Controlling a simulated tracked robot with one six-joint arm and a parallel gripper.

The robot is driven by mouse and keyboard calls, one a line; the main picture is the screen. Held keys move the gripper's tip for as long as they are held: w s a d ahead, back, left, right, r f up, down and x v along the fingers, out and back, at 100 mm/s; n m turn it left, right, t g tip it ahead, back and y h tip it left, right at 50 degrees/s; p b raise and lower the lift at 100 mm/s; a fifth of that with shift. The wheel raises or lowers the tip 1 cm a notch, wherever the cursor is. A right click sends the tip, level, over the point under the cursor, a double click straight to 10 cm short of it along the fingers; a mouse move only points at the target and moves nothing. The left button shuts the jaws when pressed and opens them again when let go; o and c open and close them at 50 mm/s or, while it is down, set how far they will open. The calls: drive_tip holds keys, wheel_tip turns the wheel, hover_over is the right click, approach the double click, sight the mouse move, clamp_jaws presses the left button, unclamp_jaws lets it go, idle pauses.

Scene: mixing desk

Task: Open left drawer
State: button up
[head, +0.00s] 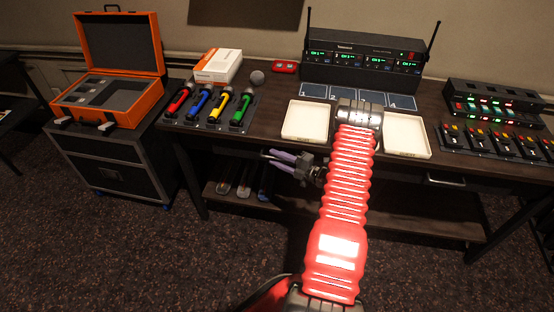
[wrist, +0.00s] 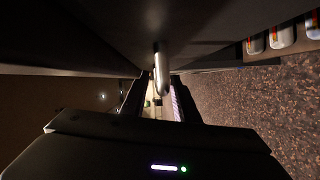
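The left drawer (head: 243,147) is a dark wooden front under the desk's front edge, and it looks closed. Its metal bar handle (wrist: 161,70) shows in the wrist view, pointing toward the space between my fingers. My gripper (head: 282,161) is at the desk front below the left white tray, with its fingers pointing left. The two fingers are apart, and they also show in the wrist view (wrist: 157,104). The handle is at or just ahead of the finger gap; I cannot see contact. My gripper and arm hide part of the drawer front.
The desk carries two white trays (head: 307,121), coloured microphones (head: 210,105) and a receiver rack (head: 365,60). A lower shelf (head: 235,196) holds several dark items. An orange case (head: 130,110) sits on a black cabinet (head: 115,165) at left. The carpet in front is clear.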

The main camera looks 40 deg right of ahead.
drive_tip(key=shift+c, duration=0.5)
clamp_jaws()
drive_tip(key=shift+s+a+f, duration=0.1)
